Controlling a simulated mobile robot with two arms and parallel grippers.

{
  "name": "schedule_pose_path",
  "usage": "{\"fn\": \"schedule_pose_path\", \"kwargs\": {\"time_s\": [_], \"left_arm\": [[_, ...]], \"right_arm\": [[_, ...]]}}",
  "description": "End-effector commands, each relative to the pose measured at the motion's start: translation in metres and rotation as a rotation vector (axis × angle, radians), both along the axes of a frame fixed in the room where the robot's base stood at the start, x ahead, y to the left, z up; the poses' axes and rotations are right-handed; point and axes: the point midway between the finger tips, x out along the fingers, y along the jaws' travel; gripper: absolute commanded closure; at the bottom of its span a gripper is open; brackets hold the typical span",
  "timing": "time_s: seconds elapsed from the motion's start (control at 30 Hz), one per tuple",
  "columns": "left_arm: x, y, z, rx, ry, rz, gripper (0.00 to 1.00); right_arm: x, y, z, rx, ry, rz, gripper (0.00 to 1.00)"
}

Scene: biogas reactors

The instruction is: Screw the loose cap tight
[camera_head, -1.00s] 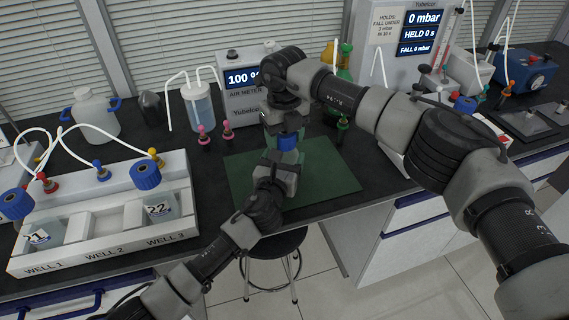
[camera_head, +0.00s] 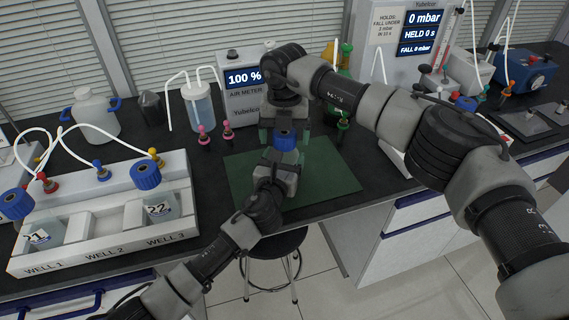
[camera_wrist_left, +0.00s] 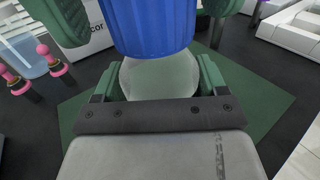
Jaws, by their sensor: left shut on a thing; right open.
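A glass bottle (camera_wrist_left: 160,78) with a ribbed blue cap (camera_head: 286,140) stands upright over the green mat (camera_head: 335,178). My left gripper (camera_wrist_left: 160,82) is shut on the bottle, with a green finger on each side below the cap. The cap (camera_wrist_left: 150,25) sits on top of the bottle; its thread is hidden. My right gripper (camera_head: 285,132) comes from above, open, with its green fingers apart on either side of the cap. In the head view the bottle's body is mostly hidden by my left gripper.
A white rack (camera_head: 105,235) with wells holds blue-capped bottles at left. Pink-topped fittings (camera_head: 203,134), a tubed wash bottle (camera_head: 198,106) and the air meter (camera_head: 242,95) stand behind the mat. The mat's right part is clear. A stool (camera_head: 272,250) stands below the bench edge.

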Motion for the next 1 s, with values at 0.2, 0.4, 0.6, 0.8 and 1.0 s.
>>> {"fn": "schedule_pose_path", "kwargs": {"time_s": [0.2, 0.4, 0.6, 0.8, 1.0], "left_arm": [[0.0, 0.0, -0.001, 0.001, 0.002, 0.0, 0.94], [0.0, 0.0, -0.001, 0.001, 0.002, 0.0, 0.94], [0.0, 0.0, -0.001, 0.0, 0.002, 0.001, 0.94], [0.0, 0.0, -0.001, 0.0, 0.002, 0.001, 0.94], [0.0, 0.0, -0.001, 0.0, 0.002, 0.001, 0.24]], "right_arm": [[0.001, 0.0, 0.042, 0.002, -0.005, 0.0, 0.14], [0.001, 0.0, 0.083, 0.001, -0.004, 0.0, 0.14], [0.001, 0.001, 0.108, 0.001, -0.003, 0.0, 0.14], [0.0, 0.0, 0.114, 0.0, -0.001, -0.001, 0.14], [0.0, 0.0, 0.114, 0.001, -0.001, -0.001, 0.14]]}}
